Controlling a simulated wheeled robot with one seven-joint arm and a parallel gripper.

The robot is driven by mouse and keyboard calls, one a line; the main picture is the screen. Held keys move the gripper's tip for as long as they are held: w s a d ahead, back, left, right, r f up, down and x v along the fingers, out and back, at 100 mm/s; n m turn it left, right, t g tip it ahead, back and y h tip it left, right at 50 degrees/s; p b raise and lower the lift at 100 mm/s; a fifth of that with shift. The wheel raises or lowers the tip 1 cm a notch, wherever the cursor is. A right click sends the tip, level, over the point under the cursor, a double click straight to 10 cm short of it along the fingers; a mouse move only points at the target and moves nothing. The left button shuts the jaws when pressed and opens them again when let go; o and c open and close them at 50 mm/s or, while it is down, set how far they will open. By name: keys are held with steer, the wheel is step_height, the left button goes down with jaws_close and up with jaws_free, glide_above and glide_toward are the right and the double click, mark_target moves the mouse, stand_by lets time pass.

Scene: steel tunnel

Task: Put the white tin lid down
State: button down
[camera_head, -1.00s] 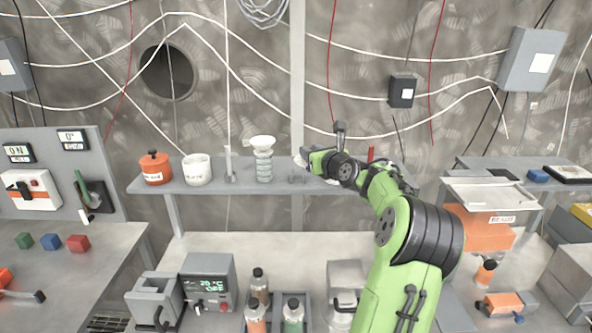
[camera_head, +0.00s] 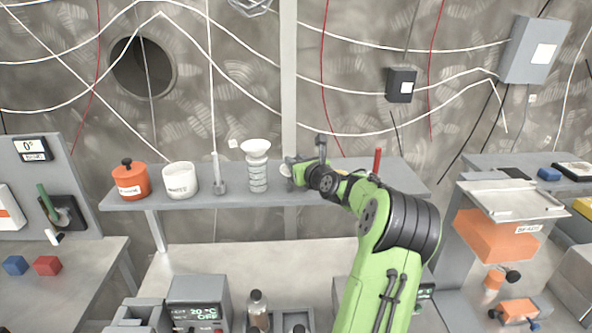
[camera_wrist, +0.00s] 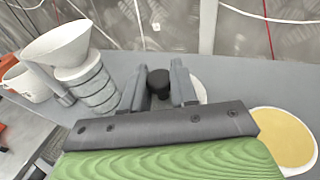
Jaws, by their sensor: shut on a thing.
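My gripper (camera_head: 298,172) is over the grey shelf, just right of the white funnel (camera_head: 256,148). In the wrist view its two fingers (camera_wrist: 160,88) are shut on the black knob of the white tin lid (camera_wrist: 201,88). The lid's pale rim shows behind the right finger, and most of it is hidden by the fingers and palm. A bit of white at the fingertips in the head view (camera_head: 287,169) looks like the lid. I cannot tell whether it touches the shelf. The white tin (camera_head: 180,181) stands lidless left of the funnel; its side also shows in the wrist view (camera_wrist: 27,84).
The funnel sits on a ribbed clear holder (camera_head: 257,178), close left of my gripper. An orange lidded tin (camera_head: 131,181) stands at the shelf's left end. In the wrist view a yellow-topped disc with a white rim (camera_wrist: 284,137) lies close right. A red upright object (camera_head: 377,161) stands farther right.

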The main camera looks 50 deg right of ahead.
steer(key=shift+s+f, duration=0.1)
steer(key=shift+f, duration=0.65)
steer(key=shift+f, duration=0.35)
steer(key=c, duration=0.8)
jaws_free()
steer(key=shift+r, duration=0.3)
steer(key=b+v, duration=0.1)
steer(key=v, duration=1.1)
